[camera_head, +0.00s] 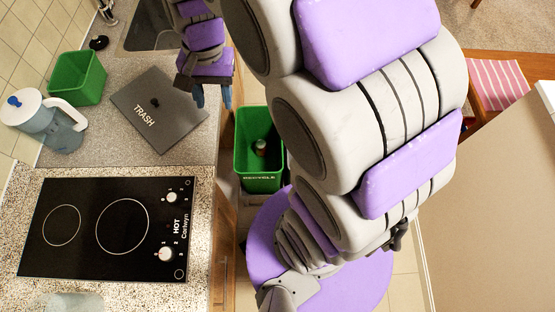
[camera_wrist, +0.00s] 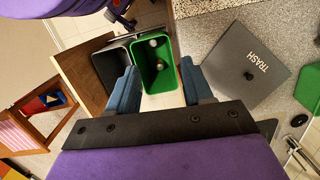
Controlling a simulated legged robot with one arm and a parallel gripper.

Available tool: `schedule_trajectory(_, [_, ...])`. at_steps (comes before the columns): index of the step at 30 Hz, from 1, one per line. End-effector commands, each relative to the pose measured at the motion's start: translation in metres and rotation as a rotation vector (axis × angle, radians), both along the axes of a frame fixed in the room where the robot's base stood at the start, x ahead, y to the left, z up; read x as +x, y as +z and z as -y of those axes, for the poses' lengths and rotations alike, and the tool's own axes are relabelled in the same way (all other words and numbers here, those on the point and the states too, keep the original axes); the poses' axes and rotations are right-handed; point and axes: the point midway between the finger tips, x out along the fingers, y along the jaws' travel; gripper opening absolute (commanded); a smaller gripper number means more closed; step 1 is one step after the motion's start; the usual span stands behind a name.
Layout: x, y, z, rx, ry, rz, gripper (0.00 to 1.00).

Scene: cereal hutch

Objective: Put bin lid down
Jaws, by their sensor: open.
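The bin lid (camera_head: 157,110) is a flat dark grey square marked TRASH, with a small black knob in its middle. It lies flat on the counter between the cooktop and the sink, and it also shows at the right of the wrist view (camera_wrist: 248,72). My gripper (camera_head: 212,97) is by the counter's edge, to the right of the lid and apart from it. In the wrist view my gripper (camera_wrist: 160,88) has its two blue fingers wide apart with nothing between them.
A green RECYCLE bin (camera_head: 260,148) with items inside stands below the counter, beside a dark bin (camera_wrist: 113,65). On the counter are a small green container (camera_head: 76,78), a clear pitcher (camera_head: 44,118), a black cooktop (camera_head: 108,228) and a sink (camera_head: 150,27).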

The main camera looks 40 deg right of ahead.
Motion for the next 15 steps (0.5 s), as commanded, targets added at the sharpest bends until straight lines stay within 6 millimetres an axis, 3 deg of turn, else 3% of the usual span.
schedule_trajectory(1, [-0.023, 0.002, 0.003, -0.005, 0.057, 0.000, 0.51])
schedule_trajectory(9, [-0.128, -0.002, 0.014, -0.031, 0.394, -0.009, 0.51])
schedule_trajectory(15, [-0.181, -0.012, 0.021, -0.039, 0.575, -0.021, 0.51])
